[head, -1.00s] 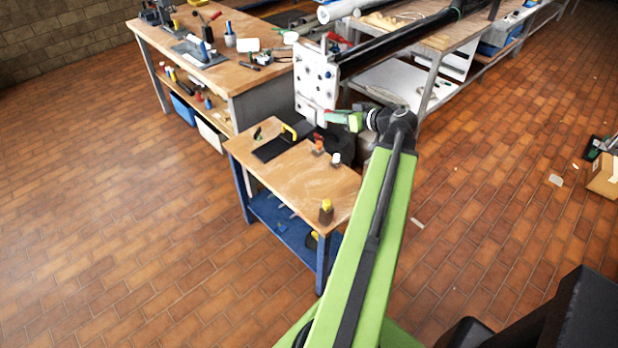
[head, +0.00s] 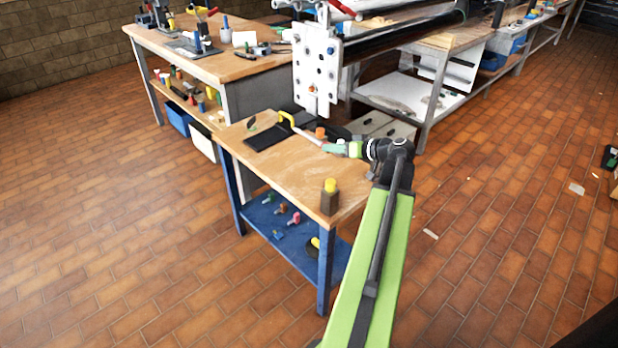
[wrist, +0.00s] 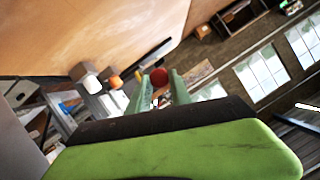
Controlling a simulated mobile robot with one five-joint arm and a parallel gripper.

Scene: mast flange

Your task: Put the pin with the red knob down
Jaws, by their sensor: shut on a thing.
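My gripper (head: 338,149) is over the far right part of the small wooden-topped table (head: 280,172), below the white perforated plate (head: 317,75). In the wrist view its two green fingers (wrist: 159,88) are closed on the pin with the red knob (wrist: 159,77). Only the round red knob shows there; the shank is hidden. In the head view I cannot make the held pin out clearly. An orange-knobbed pin (head: 320,131) stands just beyond the gripper and also shows in the wrist view (wrist: 115,81). I cannot tell the gap to the tabletop.
A yellow-knobbed pin in a dark block (head: 330,197) stands near the table's front corner. A black mat (head: 268,137) and a yellow-handled tool (head: 286,119) lie at the back left. Several pins lie on the blue lower shelf (head: 265,222). The table's front middle is clear.

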